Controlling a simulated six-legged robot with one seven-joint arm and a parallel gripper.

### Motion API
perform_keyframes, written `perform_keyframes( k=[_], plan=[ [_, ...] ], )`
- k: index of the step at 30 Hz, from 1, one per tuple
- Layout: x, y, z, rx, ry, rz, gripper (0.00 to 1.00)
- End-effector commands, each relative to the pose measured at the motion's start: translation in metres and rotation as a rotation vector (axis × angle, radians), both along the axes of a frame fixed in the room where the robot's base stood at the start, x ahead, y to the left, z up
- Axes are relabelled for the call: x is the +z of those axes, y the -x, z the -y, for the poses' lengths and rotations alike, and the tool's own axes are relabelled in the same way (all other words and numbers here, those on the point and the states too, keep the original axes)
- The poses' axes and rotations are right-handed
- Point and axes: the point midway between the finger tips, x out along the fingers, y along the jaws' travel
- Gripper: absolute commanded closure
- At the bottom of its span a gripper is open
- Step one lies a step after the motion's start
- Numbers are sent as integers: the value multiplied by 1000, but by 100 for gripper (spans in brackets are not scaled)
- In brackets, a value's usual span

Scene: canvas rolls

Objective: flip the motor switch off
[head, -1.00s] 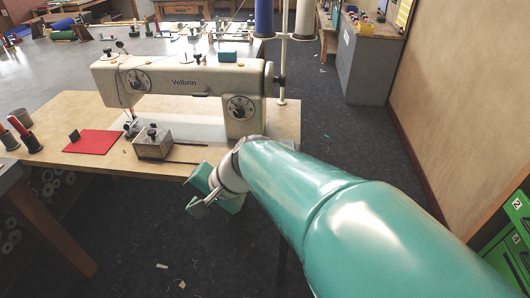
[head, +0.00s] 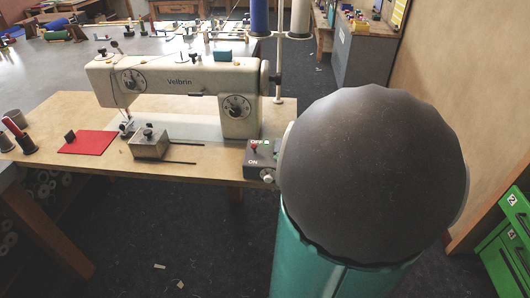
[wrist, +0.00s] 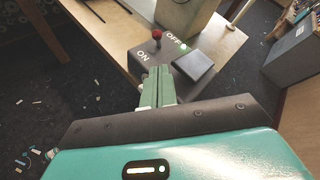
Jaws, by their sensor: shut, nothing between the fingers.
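The motor switch box (head: 262,158) is dark grey and sits at the table's front right edge, partly behind my arm in the head view. It has a red-knobbed lever (head: 254,146), with OFF printed at the far end and ON nearer. In the wrist view the box (wrist: 172,52) shows the red knob (wrist: 157,34) standing between the two labels, a lit green light (wrist: 183,46) and a dark square pad (wrist: 194,64). I cannot tell which way the lever leans. My gripper (wrist: 158,88) is shut and empty, in front of the box. It is hidden in the head view.
The cream sewing machine (head: 180,90) stands behind and left of the switch. Green drawers (head: 510,250) are at the right. The floor before the table is clear apart from scraps.

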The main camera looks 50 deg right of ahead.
Motion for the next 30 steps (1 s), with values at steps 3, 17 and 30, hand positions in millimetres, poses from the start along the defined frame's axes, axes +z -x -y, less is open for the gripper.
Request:
perform_keyframes(
  k=[3, 17, 30],
  plan=[
    [-4, -9, 2, 2, 0, -2, 100],
    [-35, -77, 18, 4, 0, -2, 100],
    [-39, -88, 20, 3, 1, 0, 100]
  ],
)
